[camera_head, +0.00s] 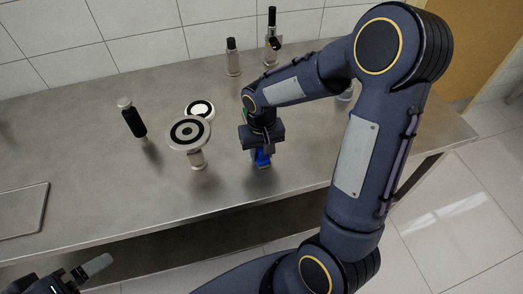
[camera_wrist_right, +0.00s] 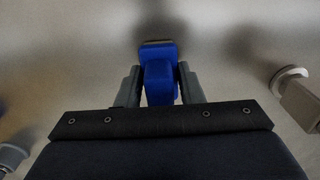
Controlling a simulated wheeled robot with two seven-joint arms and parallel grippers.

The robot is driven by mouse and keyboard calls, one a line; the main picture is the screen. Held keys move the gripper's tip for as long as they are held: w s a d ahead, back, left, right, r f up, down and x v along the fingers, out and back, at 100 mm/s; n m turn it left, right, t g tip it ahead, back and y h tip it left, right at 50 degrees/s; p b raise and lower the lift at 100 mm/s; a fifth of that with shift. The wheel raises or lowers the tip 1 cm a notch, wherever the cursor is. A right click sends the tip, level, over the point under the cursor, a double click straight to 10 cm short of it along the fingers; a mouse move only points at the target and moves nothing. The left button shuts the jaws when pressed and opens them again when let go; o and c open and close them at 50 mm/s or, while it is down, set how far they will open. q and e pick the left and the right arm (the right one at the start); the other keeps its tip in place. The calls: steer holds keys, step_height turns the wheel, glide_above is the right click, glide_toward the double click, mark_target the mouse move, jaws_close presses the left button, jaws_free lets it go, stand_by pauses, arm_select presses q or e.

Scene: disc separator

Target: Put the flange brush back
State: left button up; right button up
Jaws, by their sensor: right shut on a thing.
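The flange brush is the blue thing (camera_head: 262,157) between the fingers of my right gripper (camera_head: 261,148), over the metal table. In the right wrist view the blue brush (camera_wrist_right: 158,75) sits between both grey fingers of the right gripper (camera_wrist_right: 158,88), with a dark and pale edge at its far end. I cannot tell whether it touches the table. My left gripper (camera_head: 92,270) is at the bottom left, in front of the table; its jaws are only partly shown.
Two round discs with dark rings, one (camera_head: 189,133) on a stand and one (camera_head: 199,110) behind, stand left of the right gripper. A black bottle (camera_head: 134,120) is further left. Two slim bottles (camera_head: 233,57) (camera_head: 272,38) stand near the wall.

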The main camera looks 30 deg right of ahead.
steer(key=shift+f, duration=0.1)
steer(key=shift+f, duration=0.15)
steer(key=o, duration=1)
steer(key=shift+c, duration=0.2)
steer(key=shift+r, duration=0.2)
step_height(320, 180, up, 12)
steer(key=shift+f, duration=0.1)
steer(key=s+a+r+t+y, duration=0.1)
steer(key=s+a+t+y, duration=0.1)
steer(key=s, duration=0.6)
steer(key=s+a+n+t+y, duration=0.1)
steer(key=s+a+t, duration=0.1)
steer(key=s, duration=0.6)
steer(key=shift+s+r+t+y, duration=0.35)
steer(key=shift+r+t+y, duration=0.05)
steer(key=shift+t, duration=0.4)
